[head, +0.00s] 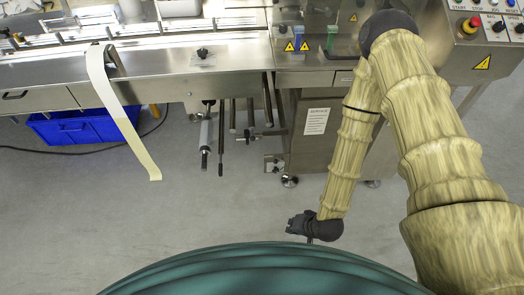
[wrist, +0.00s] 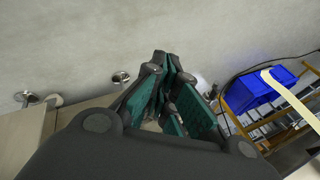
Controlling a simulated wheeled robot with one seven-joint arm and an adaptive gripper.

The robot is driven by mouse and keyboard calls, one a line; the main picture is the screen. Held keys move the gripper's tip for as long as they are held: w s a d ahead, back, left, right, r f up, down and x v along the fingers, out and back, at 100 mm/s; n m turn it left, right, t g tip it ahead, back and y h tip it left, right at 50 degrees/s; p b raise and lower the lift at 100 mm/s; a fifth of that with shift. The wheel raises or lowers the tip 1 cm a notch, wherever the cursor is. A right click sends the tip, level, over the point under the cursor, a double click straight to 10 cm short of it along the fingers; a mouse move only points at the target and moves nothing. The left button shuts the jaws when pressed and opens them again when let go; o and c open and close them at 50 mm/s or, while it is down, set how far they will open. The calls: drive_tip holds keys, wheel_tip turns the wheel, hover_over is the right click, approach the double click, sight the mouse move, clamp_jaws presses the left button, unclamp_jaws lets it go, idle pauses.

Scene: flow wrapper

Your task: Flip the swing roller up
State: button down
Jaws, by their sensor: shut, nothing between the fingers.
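The flow wrapper's steel body (head: 230,57) spans the back of the head view. Several rods and rollers hang below its front edge; a light grey cylinder on a dark rod (head: 205,135) hangs at their left end. I cannot tell for sure which one is the swing roller. My gripper (head: 292,224) is low over the floor in front of the machine, to the right of the hanging rods and well apart from them. In the wrist view my gripper (wrist: 168,66) has its green-padded fingers together and holds nothing. No roller shows clearly there.
A cream film strip (head: 125,125) hangs off the machine's front at the left. A blue crate (head: 92,125) lies under the machine and shows in the wrist view (wrist: 252,92). A control panel (head: 490,25) is at the upper right. The grey floor (head: 90,210) in front is clear.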

drive_tip(key=w+a+f+m+t+y+b, duration=0.2)
drive_tip(key=w+a+f+m+t+b, duration=0.15)
drive_tip(key=w+b, duration=0.4)
drive_tip(key=w+a+f+m+t+y+b, duration=0.2)
drive_tip(key=w+a+f+t+b, duration=0.15)
drive_tip(key=w, duration=0.65)
drive_tip(key=w+d+m+t+y+b, duration=0.3)
drive_tip(key=w+m+t+b, duration=0.4)
drive_tip(key=w+b, duration=0.7)
drive_tip(key=shift+w+d+f+m+y+b, duration=0.3)
drive_tip(key=shift+w+d+m+b, duration=0.1)
drive_tip(key=shift+d+b, duration=0.35)
drive_tip(key=shift+a, duration=0.1)
drive_tip(key=b+x, duration=0.3)
drive_tip(key=x, duration=0.7)
drive_tip(key=shift+r, duration=0.2)
